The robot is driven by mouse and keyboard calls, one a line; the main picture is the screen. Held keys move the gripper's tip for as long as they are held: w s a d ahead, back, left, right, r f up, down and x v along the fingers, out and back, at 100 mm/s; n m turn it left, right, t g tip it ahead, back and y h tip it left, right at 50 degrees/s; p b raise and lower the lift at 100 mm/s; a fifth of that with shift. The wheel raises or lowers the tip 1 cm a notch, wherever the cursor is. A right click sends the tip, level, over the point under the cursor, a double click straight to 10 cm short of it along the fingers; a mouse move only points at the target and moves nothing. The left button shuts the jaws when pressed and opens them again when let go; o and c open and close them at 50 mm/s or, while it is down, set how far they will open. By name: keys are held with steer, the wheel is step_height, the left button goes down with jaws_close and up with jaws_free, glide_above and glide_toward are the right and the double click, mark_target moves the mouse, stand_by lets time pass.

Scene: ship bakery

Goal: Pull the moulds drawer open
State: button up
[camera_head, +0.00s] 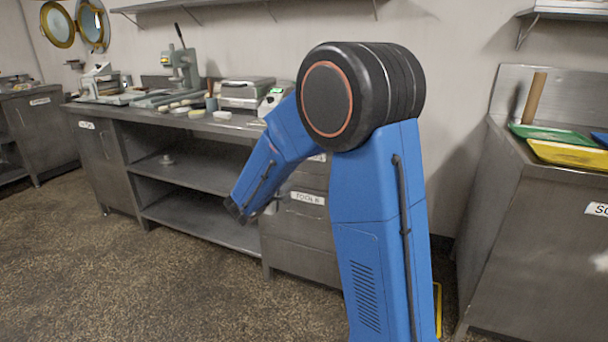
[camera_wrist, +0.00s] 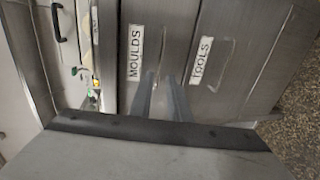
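The moulds drawer (camera_wrist: 125,85) is a grey metal front with a white MOULDS label, seen sideways in the wrist view. It looks shut, and a thin pale handle (camera_wrist: 161,48) runs along its front. In the head view the drawer is mostly hidden behind my arm. My gripper (camera_wrist: 161,78) shows two grey fingers reaching toward the handle, with a gap between them. The fingertips appear near one end of the handle; whether they touch it I cannot tell. In the head view the fingers are hidden.
The tools drawer (camera_wrist: 235,55) is beside the moulds drawer in the wrist view and below it in the head view, labelled TOOLS (camera_head: 308,198). Open shelves (camera_head: 190,172) lie left under the cluttered worktop. A steel unit (camera_head: 530,220) stands at right. Floor (camera_head: 130,285) is clear at front left.

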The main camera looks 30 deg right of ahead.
mark_target(303, 173)
steer(key=x, duration=1.4)
steer(key=shift+w+d, duration=0.2)
steer(key=shift+d, duration=0.2)
jaws_close()
